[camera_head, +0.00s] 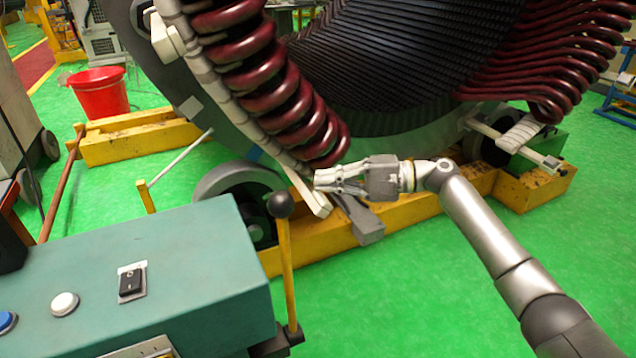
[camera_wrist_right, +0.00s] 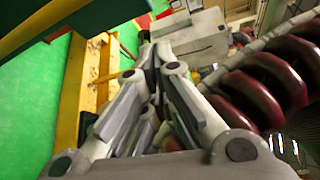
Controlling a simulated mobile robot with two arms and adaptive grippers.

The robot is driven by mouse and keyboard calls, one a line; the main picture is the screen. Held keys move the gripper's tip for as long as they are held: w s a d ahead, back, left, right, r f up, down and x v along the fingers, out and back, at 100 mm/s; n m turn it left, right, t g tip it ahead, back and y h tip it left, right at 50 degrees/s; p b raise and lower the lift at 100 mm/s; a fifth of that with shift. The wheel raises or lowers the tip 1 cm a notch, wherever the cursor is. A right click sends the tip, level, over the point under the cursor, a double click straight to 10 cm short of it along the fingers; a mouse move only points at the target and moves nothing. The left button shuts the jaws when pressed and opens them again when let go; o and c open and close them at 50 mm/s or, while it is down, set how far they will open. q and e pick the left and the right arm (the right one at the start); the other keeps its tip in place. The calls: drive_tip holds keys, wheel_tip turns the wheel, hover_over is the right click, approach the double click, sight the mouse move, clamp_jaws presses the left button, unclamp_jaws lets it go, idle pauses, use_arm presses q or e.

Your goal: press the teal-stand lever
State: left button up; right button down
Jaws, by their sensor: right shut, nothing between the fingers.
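The teal stand (camera_head: 200,255) fills the lower left of the head view. Its lever (camera_head: 287,265) is a yellow rod with a black ball knob (camera_head: 281,204), standing nearly upright at the stand's right side. My right gripper (camera_head: 318,181) is shut and empty. In the head view it points left, with its tips a little right of and above the knob, apart from it in the picture. The right wrist view shows its closed fingers (camera_wrist_right: 158,55); I cannot make out the knob there. My left gripper is not in view.
The large stator (camera_head: 400,60) with dark red coils (camera_head: 270,75) stands behind the gripper on a yellow beam base (camera_head: 410,212). The stand's top carries a black switch (camera_head: 131,281) and a white button (camera_head: 64,304). Green floor (camera_head: 400,300) lies open right of the lever.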

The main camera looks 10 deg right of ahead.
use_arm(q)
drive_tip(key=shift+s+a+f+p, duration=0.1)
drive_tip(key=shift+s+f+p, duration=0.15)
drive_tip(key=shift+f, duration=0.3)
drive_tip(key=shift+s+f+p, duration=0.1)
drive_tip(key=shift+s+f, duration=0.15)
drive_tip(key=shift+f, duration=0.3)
use_arm(e)
drive_tip(key=s+a, duration=0.2)
drive_tip(key=a, duration=0.5)
drive_tip(key=shift+a, duration=0.3)
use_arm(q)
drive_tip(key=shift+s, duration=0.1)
use_arm(e)
drive_tip(key=shift+s+f, duration=0.1)
drive_tip(key=shift+s, duration=0.15)
